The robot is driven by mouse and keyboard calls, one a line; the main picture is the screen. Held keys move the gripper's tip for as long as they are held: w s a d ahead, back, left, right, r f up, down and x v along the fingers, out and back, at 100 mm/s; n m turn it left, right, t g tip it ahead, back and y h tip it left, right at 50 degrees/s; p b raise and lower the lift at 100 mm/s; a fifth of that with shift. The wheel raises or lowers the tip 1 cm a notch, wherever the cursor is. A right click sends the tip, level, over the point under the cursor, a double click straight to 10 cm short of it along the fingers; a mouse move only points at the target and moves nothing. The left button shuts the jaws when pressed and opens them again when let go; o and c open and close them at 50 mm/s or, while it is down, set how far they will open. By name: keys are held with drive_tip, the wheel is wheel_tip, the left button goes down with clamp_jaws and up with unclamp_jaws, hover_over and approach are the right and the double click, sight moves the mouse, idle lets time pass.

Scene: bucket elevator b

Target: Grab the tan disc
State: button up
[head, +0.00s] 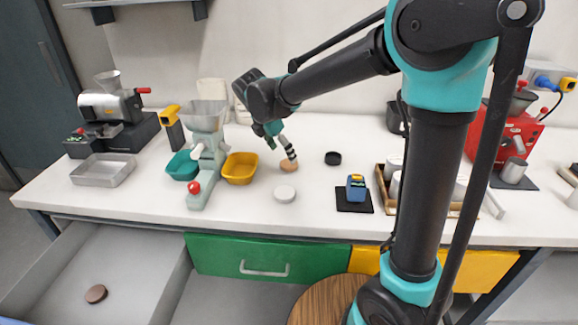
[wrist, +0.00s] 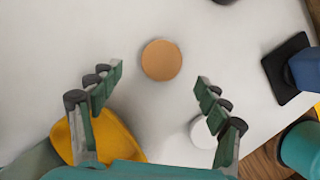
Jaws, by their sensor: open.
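The tan disc (wrist: 161,60) lies flat on the white counter in the wrist view, just beyond and between my fingertips. In the head view the tan disc (head: 289,165) shows partly behind my fingers. My gripper (wrist: 156,82) is open and empty, with one finger to each side of the disc's line and a gap around it. In the head view my gripper (head: 290,152) points down at the disc from above. Whether the fingertips touch the counter cannot be told.
A white disc (head: 285,193) lies close in front of the tan disc, and a black disc (head: 333,158) to its right. A yellow bin (head: 241,168) stands left. A blue device on a black mat (head: 354,205) is at right. A brown disc (head: 96,294) lies in the open drawer.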

sight(288, 163)
drive_tip(key=shift+x, duration=2.35)
drive_tip(key=shift+s+d, duration=0.1)
drive_tip(key=c, duration=1.3)
drive_tip(key=shift+r, duration=0.1)
